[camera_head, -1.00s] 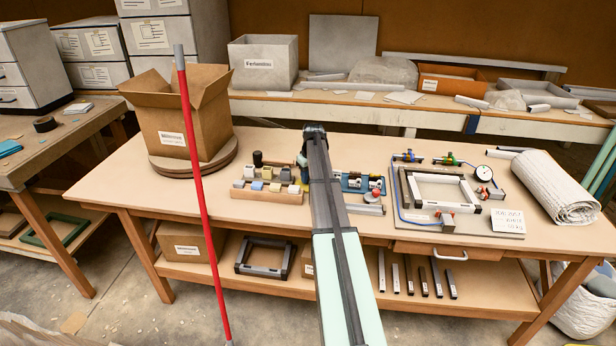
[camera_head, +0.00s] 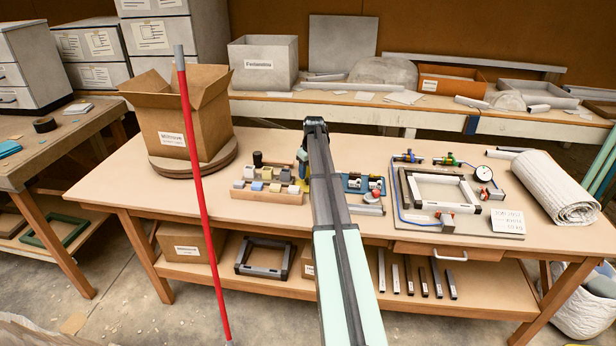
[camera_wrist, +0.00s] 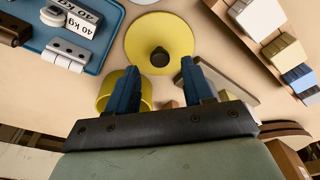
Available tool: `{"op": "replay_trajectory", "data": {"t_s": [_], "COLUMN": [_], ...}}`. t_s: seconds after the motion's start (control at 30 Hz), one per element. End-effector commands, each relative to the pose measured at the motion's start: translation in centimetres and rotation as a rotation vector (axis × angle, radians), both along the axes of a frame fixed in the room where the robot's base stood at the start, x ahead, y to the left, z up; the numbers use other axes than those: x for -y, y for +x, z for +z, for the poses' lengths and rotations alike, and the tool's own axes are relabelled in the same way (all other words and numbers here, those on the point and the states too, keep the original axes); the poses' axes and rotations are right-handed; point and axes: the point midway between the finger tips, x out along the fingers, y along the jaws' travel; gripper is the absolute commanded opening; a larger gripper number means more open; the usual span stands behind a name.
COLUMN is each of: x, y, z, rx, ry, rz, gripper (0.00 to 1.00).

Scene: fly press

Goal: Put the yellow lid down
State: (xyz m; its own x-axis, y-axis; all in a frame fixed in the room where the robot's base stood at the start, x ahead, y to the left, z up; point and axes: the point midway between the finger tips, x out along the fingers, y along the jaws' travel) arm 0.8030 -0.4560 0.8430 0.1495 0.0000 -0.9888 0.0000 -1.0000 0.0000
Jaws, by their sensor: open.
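The yellow lid (camera_wrist: 147,38) is a round disc with a dark knob in its middle, seen in the wrist view just beyond my fingertips. It appears to lie flat on the table, knob toward the camera. My gripper (camera_wrist: 160,66) is open, its two blue fingers apart, with the knob ahead of the gap between them. I cannot tell the exact height of the fingertips above the lid. A yellow round container (camera_wrist: 145,93) stands beside the lid, partly hidden by the left finger. In the head view my arm hides the lid.
A blue tray (camera_wrist: 97,62) with weights marked 40 kg lies left of the lid in the wrist view. A wooden block rack (camera_wrist: 240,38) is to the right. In the head view, a red pole (camera_head: 196,150) stands in front of the table and a cardboard box (camera_head: 180,120) sits at the left.

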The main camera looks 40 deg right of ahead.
Motion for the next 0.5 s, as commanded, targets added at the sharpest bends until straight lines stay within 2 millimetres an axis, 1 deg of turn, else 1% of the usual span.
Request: {"op": "replay_trajectory", "data": {"t_s": [0.03,0.2,0.4,0.5], "x": [0.0,0.0,0.0,0.0], "y": [-0.1,-0.6,-1.1,-1.2], "z": [1.1,4.3,7.2,8.1], "rx": [0.003,0.002,0.001,0.001], "ry": [-0.002,-0.001,-0.001,0.0], "rz": [0.0,0.0,0.0,0.0], "gripper": [0.51,0.51,0.51,0.51]}}
